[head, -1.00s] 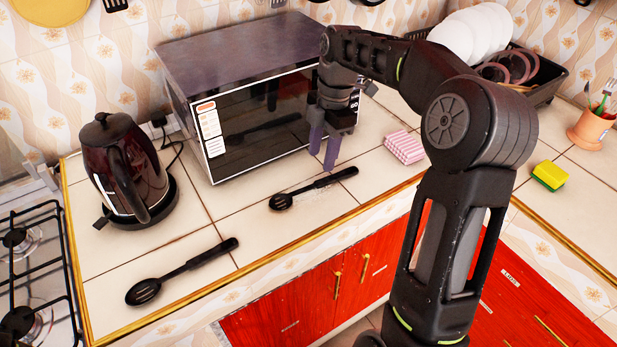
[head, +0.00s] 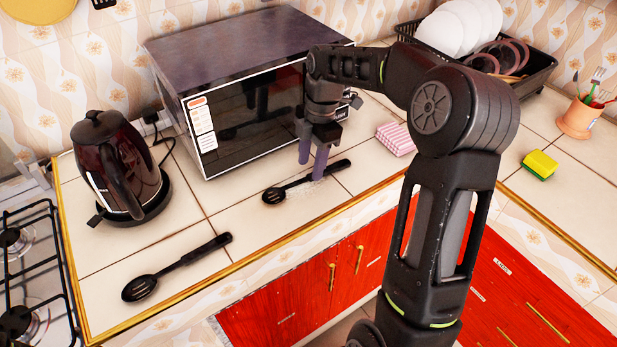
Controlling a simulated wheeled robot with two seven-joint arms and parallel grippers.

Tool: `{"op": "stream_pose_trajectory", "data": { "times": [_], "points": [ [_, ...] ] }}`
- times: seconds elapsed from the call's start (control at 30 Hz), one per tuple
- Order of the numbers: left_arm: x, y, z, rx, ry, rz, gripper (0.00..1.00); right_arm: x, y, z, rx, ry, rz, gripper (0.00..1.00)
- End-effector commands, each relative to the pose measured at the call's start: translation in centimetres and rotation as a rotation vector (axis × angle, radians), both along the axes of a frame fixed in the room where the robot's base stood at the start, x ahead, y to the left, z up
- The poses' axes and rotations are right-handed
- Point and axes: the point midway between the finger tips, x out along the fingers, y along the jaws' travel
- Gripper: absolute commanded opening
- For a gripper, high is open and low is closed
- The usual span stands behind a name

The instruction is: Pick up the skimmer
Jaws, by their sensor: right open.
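Two black utensils lie flat on the tiled counter. One (head: 273,195), with a small round head, lies in front of the microwave, its handle pointing right and back; it looks like the skimmer. The other, a slotted spoon (head: 140,288), lies nearer the front left. I cannot make out the hole pattern of the round head clearly. My right gripper (head: 312,168) is open and points down at the round-headed utensil's handle. The near finger overlaps the handle in the picture; the far finger is behind it. Contact cannot be told. My left gripper is not in view.
A microwave (head: 245,110) stands close behind the right gripper. A dark kettle (head: 118,165) is at left, beside a gas stove (head: 25,260). A pink checked cloth (head: 396,138) lies right of the gripper. A dish rack (head: 535,80) and yellow sponge (head: 540,163) are further right.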

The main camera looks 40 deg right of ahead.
Motion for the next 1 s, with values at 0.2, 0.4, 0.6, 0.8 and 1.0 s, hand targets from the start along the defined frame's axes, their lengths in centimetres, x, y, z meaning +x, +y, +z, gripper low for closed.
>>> {"op": "stream_pose_trajectory", "data": {
  "times": [0.2,0.4,0.6,0.8,1.0],
  "points": [
    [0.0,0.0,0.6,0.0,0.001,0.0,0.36,0.0,0.5,-2.7,0.0,0.002,0.0,0.45],
    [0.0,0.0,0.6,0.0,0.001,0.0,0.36,0.0,0.5,-3.1,-0.001,0.0,0.0,0.45],
    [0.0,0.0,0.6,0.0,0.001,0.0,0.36,0.0,0.5,-3.0,-0.001,0.0,0.0,0.45],
    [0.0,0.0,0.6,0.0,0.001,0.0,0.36,0.0,0.5,-3.0,-0.001,0.0,0.0,0.45],
    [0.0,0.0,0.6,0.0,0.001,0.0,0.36,0.0,0.5,-3.0,-0.001,0.0,0.0,0.31]
  ]
}}
